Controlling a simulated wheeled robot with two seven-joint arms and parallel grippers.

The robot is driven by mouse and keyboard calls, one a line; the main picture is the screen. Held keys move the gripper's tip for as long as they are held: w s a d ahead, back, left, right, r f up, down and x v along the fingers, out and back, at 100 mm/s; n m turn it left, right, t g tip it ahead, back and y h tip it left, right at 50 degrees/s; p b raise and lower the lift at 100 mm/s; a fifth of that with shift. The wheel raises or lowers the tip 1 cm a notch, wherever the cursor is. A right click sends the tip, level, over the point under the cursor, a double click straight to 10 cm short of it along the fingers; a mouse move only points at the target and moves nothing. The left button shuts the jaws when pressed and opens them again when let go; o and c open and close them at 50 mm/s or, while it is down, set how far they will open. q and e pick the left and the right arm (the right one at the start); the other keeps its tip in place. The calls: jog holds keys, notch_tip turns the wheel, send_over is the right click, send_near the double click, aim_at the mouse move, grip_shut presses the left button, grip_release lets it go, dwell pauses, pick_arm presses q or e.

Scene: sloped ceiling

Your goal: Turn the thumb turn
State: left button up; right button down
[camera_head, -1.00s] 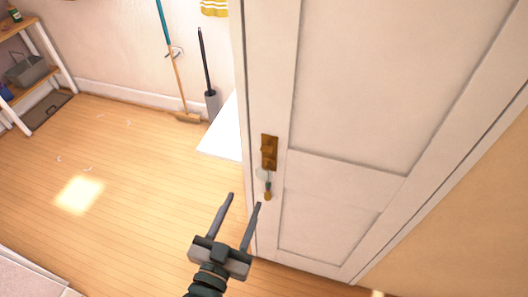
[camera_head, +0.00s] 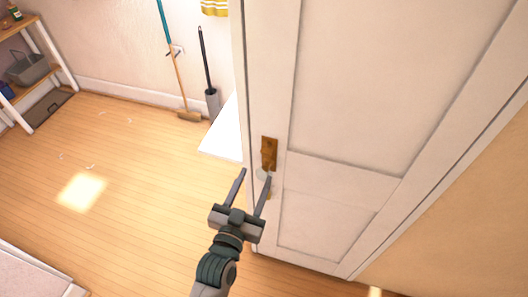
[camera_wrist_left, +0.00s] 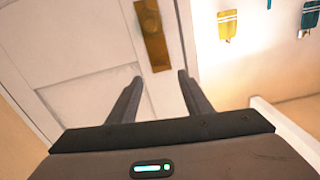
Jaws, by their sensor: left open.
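A white panelled door (camera_head: 345,100) carries a brass plate (camera_head: 269,153) near its left edge. The plate also shows in the left wrist view (camera_wrist_left: 152,35), beyond my fingertips. A small raised part on the plate may be the thumb turn, but it is too small to tell clearly. My right gripper is not in view.
A broom (camera_head: 178,80) and a dark-handled brush in a holder (camera_head: 212,104) stand against the back wall. A shelf (camera_head: 38,62) is at the far left. Wooden floor (camera_head: 140,160) left of the door is mostly clear.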

aim_at(265, 154)
pick_arm(q)
jog(key=p+x, duration=0.2)
jog(key=x, duration=0.7)
jog(key=shift+p, duration=0.4)
jog(key=shift+c, duration=0.6)
jog(key=c, duration=0.9)
